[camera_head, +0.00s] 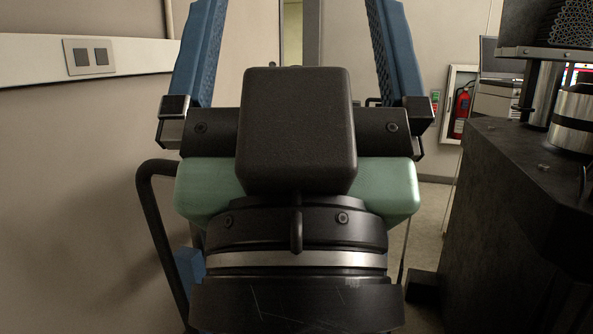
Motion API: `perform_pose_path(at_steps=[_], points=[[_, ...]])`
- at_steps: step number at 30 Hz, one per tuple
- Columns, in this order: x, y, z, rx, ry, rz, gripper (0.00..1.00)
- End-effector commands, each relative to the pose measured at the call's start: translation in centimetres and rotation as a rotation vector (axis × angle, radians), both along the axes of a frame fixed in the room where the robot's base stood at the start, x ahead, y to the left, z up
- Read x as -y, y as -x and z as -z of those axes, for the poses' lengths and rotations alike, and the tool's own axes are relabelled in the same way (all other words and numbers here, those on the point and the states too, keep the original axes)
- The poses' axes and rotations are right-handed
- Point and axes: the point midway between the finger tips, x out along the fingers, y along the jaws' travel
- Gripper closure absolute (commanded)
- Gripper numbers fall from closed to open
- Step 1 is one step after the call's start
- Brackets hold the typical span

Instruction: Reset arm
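My gripper (295,50) fills the middle of the head view, close to the camera, pointing away from it. Its two blue ribbed fingers stand wide apart at left and right, with the tips cut off by the top edge. No object shows between the visible parts of the fingers. A dark block on the gripper's body hides part of the space behind it. The wrist below is black with a silver ring and a pale green housing.
A dark machine (510,200) stands close at right, with a metal cylinder and a lattice block (572,22) above. A wall with a switch plate (89,57) runs along the left. A red fire extinguisher (461,110) hangs in a wall recess behind. Some floor shows between gripper and machine.

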Motion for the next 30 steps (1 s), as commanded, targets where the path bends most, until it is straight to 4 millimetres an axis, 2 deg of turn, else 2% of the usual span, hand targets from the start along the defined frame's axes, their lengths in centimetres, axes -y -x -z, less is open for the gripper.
perform_pose_path(at_steps=[1, 27, 30], points=[[0.0, 0.0, -3.5, 0.0, 0.0, 0.0, 0.0], [-0.1, -0.2, -29.7, -0.005, -0.001, -0.002, 0.0], [-0.1, -0.2, -32.2, -0.006, -0.001, -0.002, 0.0]])
